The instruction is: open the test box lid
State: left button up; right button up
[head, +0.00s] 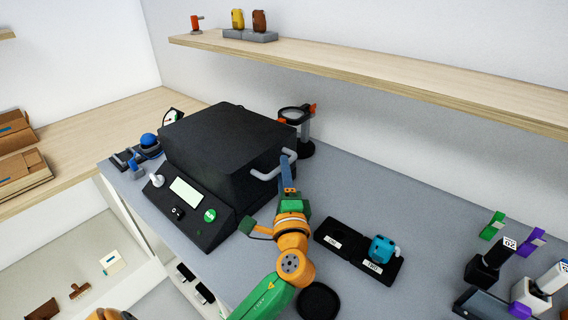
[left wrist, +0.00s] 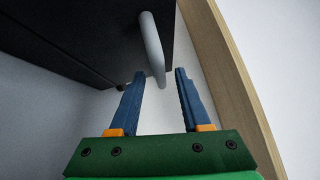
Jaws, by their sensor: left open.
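The black test box (head: 225,140) stands on the grey bench, and its lid appears shut. A light grey bar handle (head: 266,174) sticks out from its right side. My left gripper (head: 287,168) is right at this handle, with its blue fingers pointing up toward it. In the left wrist view the open fingers (left wrist: 160,76) are apart, and the handle (left wrist: 152,45) reaches down to the gap between their tips. I cannot tell whether either finger touches it. My right gripper is not in view.
A sloped panel with a screen (head: 186,191) and green button fronts the box. A magnifier stand (head: 305,135) stands close behind the handle. Black trays (head: 340,238) with a teal earpiece (head: 383,249) lie to the right. A wooden shelf (head: 370,75) runs above the bench.

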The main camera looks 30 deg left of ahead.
pick_arm(q)
jog(key=shift+x, duration=1.05)
grip_shut()
dwell(0.5)
